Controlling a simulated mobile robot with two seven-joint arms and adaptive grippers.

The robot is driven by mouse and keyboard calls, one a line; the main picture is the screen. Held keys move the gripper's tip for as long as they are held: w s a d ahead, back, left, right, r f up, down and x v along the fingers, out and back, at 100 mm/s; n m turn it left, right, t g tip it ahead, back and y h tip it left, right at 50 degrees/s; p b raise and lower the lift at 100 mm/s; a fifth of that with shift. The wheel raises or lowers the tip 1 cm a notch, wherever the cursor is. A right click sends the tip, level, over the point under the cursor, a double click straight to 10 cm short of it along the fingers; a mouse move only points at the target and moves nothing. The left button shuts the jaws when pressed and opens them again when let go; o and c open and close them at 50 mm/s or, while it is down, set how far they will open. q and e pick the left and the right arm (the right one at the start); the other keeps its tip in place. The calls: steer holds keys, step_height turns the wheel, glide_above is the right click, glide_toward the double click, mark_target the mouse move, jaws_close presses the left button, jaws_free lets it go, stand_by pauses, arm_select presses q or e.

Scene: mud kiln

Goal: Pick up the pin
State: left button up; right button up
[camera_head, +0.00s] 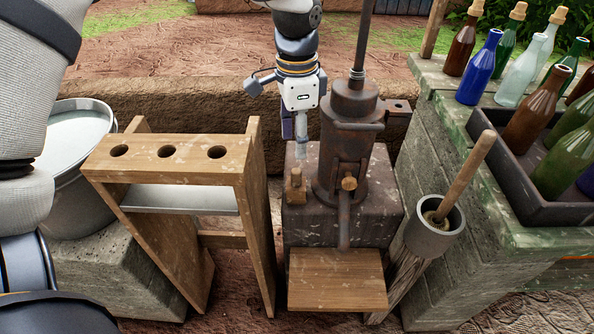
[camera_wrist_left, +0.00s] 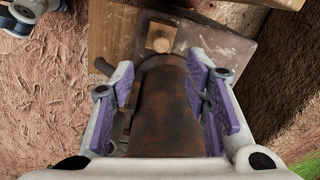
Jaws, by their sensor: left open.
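A small wooden pin (camera_head: 296,182) stands on the dark block, left of the rusty upright cylinder (camera_head: 345,145). My left gripper (camera_head: 301,150) hangs pointing down, above and behind the pin, left of the cylinder and apart from the pin. In the left wrist view the purple-padded fingers of the left gripper (camera_wrist_left: 170,105) are spread, with the rusty cylinder (camera_wrist_left: 165,110) in view between them. A wooden peg (camera_wrist_left: 160,38) shows beyond it; I cannot tell which one. My right gripper is not visible.
A wooden rack (camera_head: 195,168) with three holes stands left, beside a metal bucket (camera_head: 75,135). A wooden board (camera_head: 338,280) is at the block's front. A mortar with a wooden handle (camera_head: 435,235) stands right.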

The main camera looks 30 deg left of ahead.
mark_target(297, 171)
arm_select(q)
step_height(297, 171, down, 10)
steer(key=shift+b, duration=0.35)
jaws_close()
